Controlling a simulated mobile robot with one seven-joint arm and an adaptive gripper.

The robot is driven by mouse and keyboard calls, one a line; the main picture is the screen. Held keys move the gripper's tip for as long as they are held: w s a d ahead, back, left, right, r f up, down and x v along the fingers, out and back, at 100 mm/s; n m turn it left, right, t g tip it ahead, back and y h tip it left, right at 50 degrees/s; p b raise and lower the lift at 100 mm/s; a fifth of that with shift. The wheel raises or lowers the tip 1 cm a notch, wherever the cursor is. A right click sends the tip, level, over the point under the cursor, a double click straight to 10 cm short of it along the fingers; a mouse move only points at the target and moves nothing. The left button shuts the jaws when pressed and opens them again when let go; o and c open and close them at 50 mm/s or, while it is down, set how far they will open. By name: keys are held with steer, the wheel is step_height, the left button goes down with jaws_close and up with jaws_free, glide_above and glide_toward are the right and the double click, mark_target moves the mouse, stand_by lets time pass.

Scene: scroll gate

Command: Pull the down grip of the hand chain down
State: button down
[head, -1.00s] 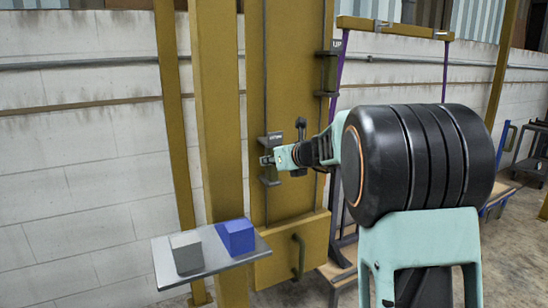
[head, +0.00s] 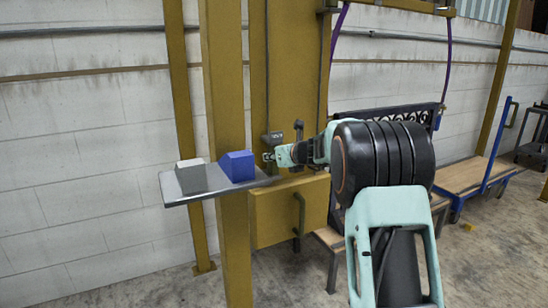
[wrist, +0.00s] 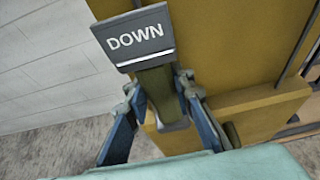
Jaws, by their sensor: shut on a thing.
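The down grip (wrist: 163,95) is a dark olive block under a grey plate marked DOWN (wrist: 135,38) in the wrist view. My gripper (wrist: 165,85) has one finger on each side of the grip and is shut on it. In the head view my gripper (head: 270,157) is at the grip's grey plate (head: 273,138), which hangs on the thin dark left strand of the hand chain (head: 267,70) in front of the yellow panel. Most of the grip is hidden by my gripper there. The right strand (head: 322,60) runs up beside it.
A metal shelf (head: 222,192) with a grey block (head: 191,177) and a blue block (head: 237,166) sits left of my gripper, close to it. A yellow box with a handle (head: 299,214) is below. A cart (head: 470,175) stands far right.

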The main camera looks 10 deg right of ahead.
steer(key=shift+s+f, duration=0.1)
steer(key=shift+f, duration=0.4)
steer(key=c, duration=1.7)
jaws_free()
steer(key=shift+o, duration=0.4)
steer(key=shift+r, duration=0.2)
steer(key=v, duration=1.2)
steer(key=shift+r, duration=0.1)
